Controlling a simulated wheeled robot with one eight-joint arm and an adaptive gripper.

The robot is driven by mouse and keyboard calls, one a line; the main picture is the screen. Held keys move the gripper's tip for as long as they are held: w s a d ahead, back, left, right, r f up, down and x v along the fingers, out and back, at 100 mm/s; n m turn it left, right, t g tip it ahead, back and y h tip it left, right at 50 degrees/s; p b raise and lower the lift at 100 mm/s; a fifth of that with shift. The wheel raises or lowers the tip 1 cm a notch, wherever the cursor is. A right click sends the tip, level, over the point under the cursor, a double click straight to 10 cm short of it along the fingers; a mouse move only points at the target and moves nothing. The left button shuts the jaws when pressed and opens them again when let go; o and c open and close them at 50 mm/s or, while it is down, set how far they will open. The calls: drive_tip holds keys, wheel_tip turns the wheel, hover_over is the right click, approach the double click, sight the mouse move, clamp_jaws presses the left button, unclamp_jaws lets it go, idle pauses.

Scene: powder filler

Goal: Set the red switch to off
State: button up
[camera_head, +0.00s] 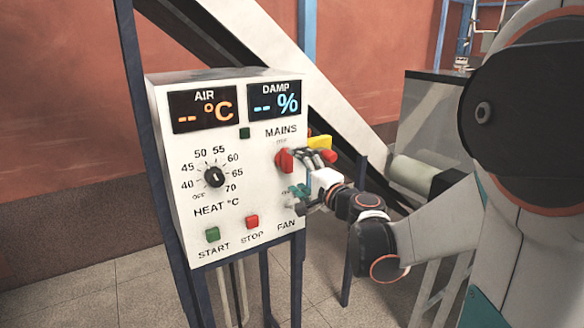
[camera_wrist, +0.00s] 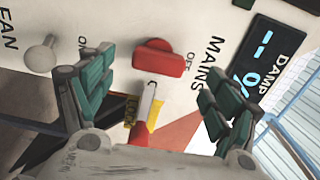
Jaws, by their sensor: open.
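The red switch (camera_head: 284,160) is a rotary knob under the word MAINS at the right of the white control box's front. In the wrist view the red switch (camera_wrist: 158,58) shows whole, with OFF printed beside it. Its raised grip is visible, but I cannot tell which setting it points to. My gripper (camera_head: 299,173) is open in front of the switch. In the wrist view the two green-padded fingers of my gripper (camera_wrist: 155,88) are spread, one on each side of the switch, with nothing held. I see no clear contact.
A fan toggle (camera_wrist: 42,54) is close to the left finger. A padlock with a yellow label (camera_wrist: 155,112) hangs near the box's edge. The control box (camera_head: 165,145) also has a heat dial (camera_head: 214,177), a green button (camera_head: 213,234) and a red stop button (camera_head: 252,222).

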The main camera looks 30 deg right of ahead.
drive_tip(key=shift+s, duration=1.65)
